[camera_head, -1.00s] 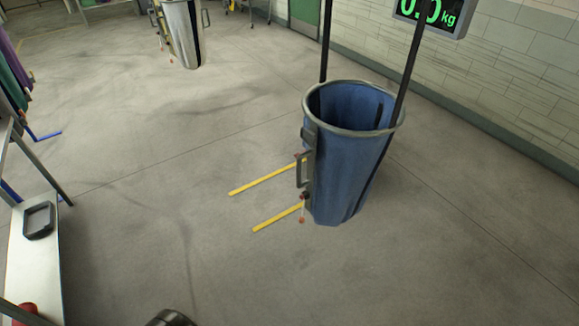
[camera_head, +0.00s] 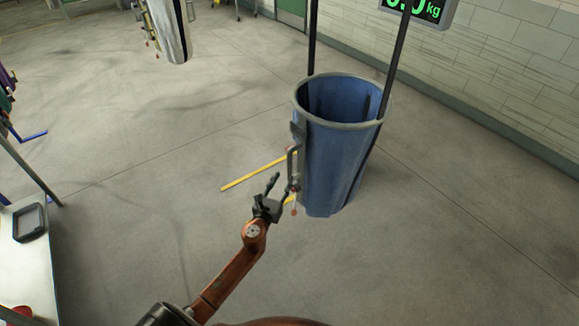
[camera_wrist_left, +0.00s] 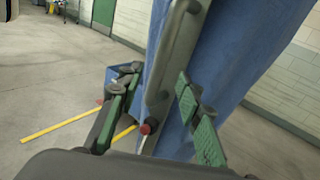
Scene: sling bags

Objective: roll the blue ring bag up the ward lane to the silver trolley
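The blue ring bag (camera_head: 333,165) hangs upright between two dark straps, its grey ring rim open at the top. A grey bar handle (camera_head: 294,166) is on its left side, with a small red knob below. My left gripper (camera_head: 281,186) is open beside the lower part of this handle. In the left wrist view my left gripper (camera_wrist_left: 158,82) has its green-padded fingers apart, with the handle (camera_wrist_left: 174,60) showing between them; contact cannot be told. My right gripper is out of view. A silver container (camera_head: 168,30) stands at the upper left; I cannot tell whether it is the silver trolley.
A yellow floor line (camera_head: 252,171) runs left from the bag. A display (camera_head: 425,8) with green digits is at the top right, before a tiled wall (camera_head: 500,70). A bench with a dark tray (camera_head: 30,222) is at the left. The middle floor is clear.

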